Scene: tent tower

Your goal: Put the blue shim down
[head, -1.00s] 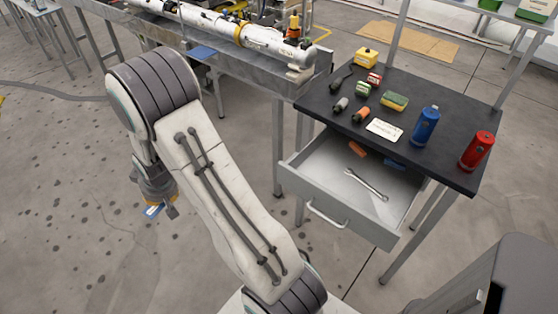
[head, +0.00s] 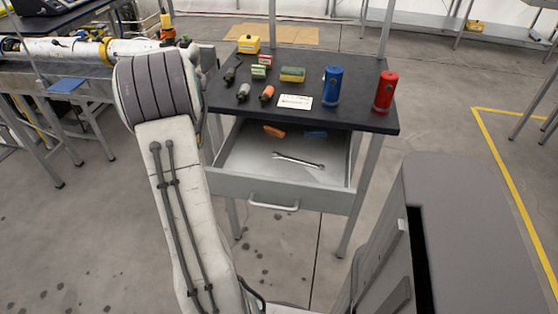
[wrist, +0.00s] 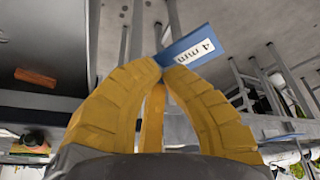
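The blue shim (wrist: 192,45), a flat blue piece with a white label reading "4 mm", is pinched between the yellow fingertips of my gripper (wrist: 160,62) in the wrist view. It sticks out to the upper right of the fingertips, tilted, touching nothing else that I can see. In the head view my gripper and this shim are hidden behind my arm. Another blue piece (head: 315,134) lies at the back of the open drawer (head: 270,187), beside an orange piece (head: 273,131), which also shows in the wrist view (wrist: 36,78).
A wrench (head: 298,160) lies in the drawer. The dark tabletop (head: 360,118) above holds a blue can (head: 332,85), a red can (head: 384,92), a white card (head: 295,101), a yellow box (head: 248,44) and several small items. The drawer's front part is bare.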

